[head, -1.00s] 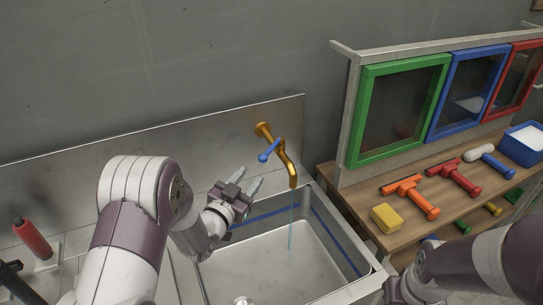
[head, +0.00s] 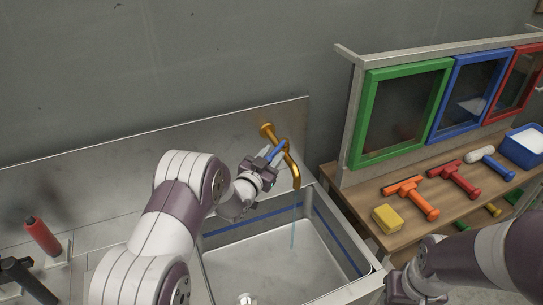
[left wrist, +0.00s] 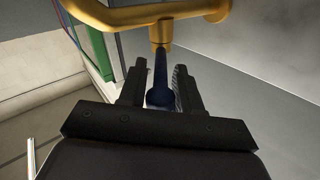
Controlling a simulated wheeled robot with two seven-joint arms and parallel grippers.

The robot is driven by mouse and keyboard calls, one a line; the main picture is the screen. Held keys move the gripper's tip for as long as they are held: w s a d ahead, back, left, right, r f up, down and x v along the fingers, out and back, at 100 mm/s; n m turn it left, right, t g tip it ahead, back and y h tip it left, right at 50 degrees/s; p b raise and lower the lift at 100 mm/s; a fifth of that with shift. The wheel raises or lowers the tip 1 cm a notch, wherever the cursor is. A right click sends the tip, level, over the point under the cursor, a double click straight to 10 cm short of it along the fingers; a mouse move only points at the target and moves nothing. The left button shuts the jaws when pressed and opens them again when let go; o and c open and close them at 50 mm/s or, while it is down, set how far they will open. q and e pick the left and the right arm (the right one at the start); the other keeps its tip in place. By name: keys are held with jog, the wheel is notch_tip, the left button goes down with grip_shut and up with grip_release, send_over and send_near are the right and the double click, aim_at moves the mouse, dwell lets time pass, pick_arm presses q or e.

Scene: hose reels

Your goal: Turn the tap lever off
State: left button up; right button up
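The brass tap (head: 292,172) is fixed to the metal splashback, its spout pointing down over the sink (head: 270,262). A thin blue stream of water (head: 293,232) falls from the spout. The blue tap lever (head: 276,152) slants down and left from the tap body. It also shows in the left wrist view (left wrist: 160,92). My left gripper (head: 273,156) is at the lever, with its two fingers open on either side of it and a gap visible at each side. My right arm is at the lower right; its gripper (head: 398,287) is only partly in view.
A wooden bench at the right holds a yellow sponge (head: 387,218), an orange squeegee (head: 414,196), a red squeegee (head: 456,180) and a blue tub (head: 523,149). Green, blue and red framed panels stand behind them. A red-handled item (head: 42,236) is at the far left.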

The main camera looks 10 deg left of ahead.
pick_arm(q)
grip_shut()
jog(key=shift+a, duration=0.1)
pick_arm(e)
jog(key=shift+f, duration=0.1)
